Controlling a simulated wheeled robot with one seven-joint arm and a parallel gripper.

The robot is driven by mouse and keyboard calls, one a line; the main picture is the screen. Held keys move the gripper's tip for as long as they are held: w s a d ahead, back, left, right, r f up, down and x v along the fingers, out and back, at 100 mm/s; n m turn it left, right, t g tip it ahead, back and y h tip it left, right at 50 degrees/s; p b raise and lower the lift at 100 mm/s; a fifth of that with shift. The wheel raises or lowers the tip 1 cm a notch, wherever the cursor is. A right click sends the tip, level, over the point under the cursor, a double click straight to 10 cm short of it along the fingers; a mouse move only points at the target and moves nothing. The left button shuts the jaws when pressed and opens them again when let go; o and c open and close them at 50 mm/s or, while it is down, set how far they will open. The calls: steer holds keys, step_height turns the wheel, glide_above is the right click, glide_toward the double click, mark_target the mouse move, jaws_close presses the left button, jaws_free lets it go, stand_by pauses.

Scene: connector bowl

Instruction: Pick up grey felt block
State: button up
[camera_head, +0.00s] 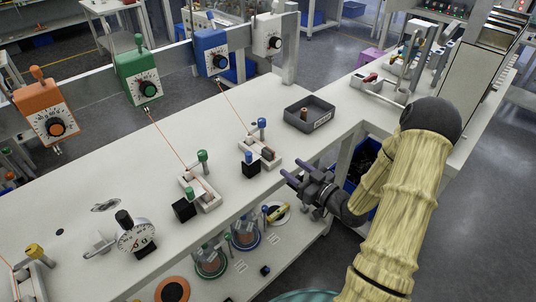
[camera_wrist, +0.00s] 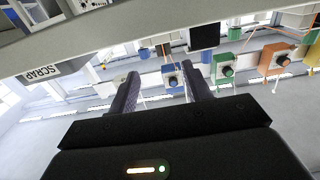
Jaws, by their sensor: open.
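A small grey-brown block (camera_head: 268,153), which looks like the grey felt block, sits at the right end of a white fixture (camera_head: 262,147) with a blue-topped post, near the table's front edge. My gripper (camera_head: 288,178) is open and empty just off that edge, to the lower right of the block and apart from it. In the wrist view the two fingers of my gripper (camera_wrist: 159,78) stand apart with nothing held between them. I cannot tell the felt block clearly in the wrist view.
A dark scrap tray (camera_head: 309,113) stands behind on the table. A black block (camera_head: 184,210) and a green-topped fixture (camera_head: 203,188) lie to the left. Thin cords run from the green box (camera_head: 138,77) and blue box (camera_head: 211,52) to the fixtures. A lower shelf holds reels.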

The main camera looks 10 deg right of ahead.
mark_target(272, 155)
steer(key=shift+p+x, duration=0.45)
steer(key=shift+x, duration=2.35)
steer(key=shift+a+p+x, duration=0.15)
steer(key=shift+p+x, duration=0.25)
steer(key=shift+x, duration=0.9)
steer(key=shift+a+p+x, duration=0.15)
steer(key=shift+p+x, duration=0.2)
steer(key=shift+x, duration=0.95)
steer(key=shift+s, duration=0.25)
steer(key=c, duration=1)
steer(key=shift+c, duration=0.3)
step_height(272, 155, up, 10)
steer(key=shift+b, duration=0.3)
